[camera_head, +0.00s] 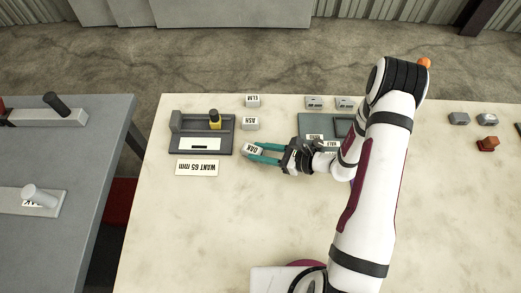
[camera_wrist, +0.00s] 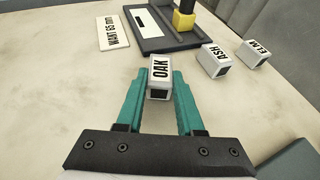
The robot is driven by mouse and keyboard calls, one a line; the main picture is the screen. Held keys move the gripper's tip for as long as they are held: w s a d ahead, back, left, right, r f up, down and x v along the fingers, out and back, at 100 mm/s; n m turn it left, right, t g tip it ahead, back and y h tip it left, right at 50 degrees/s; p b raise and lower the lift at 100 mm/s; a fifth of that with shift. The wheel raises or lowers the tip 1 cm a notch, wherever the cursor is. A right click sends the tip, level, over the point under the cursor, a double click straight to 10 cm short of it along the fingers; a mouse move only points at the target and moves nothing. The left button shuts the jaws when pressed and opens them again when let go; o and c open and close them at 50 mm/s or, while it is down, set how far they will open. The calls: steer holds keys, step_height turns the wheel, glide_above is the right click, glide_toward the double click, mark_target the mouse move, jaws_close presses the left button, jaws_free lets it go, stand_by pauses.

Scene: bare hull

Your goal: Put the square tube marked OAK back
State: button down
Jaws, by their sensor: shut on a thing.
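The square tube marked OAK (camera_head: 252,149) is a short white block with a dark open end. My gripper (camera_head: 256,153) has teal fingers and is shut on it, one finger on each side. In the wrist view the OAK tube (camera_wrist: 160,72) sits between the tips of my gripper (camera_wrist: 159,88), with its label facing up. I cannot tell whether it touches the table. The tube marked ASH (camera_head: 250,123) and the tube marked ELM (camera_head: 252,101) stand in a column just behind it; in the wrist view ASH (camera_wrist: 215,61) and ELM (camera_wrist: 252,53) lie to its right.
A dark grey fixture (camera_head: 180,150) with a yellow and black part (camera_head: 214,120) stands at the left, behind a card reading WANT 65 mm (camera_head: 197,168). A grey-green tray (camera_head: 311,130) lies right of ASH, partly behind my arm. The front left tabletop (camera_head: 200,230) is clear.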

steer(key=shift+f, duration=0.1)
steer(key=c, duration=0.5)
jaws_free()
steer(key=shift+c, duration=0.2)
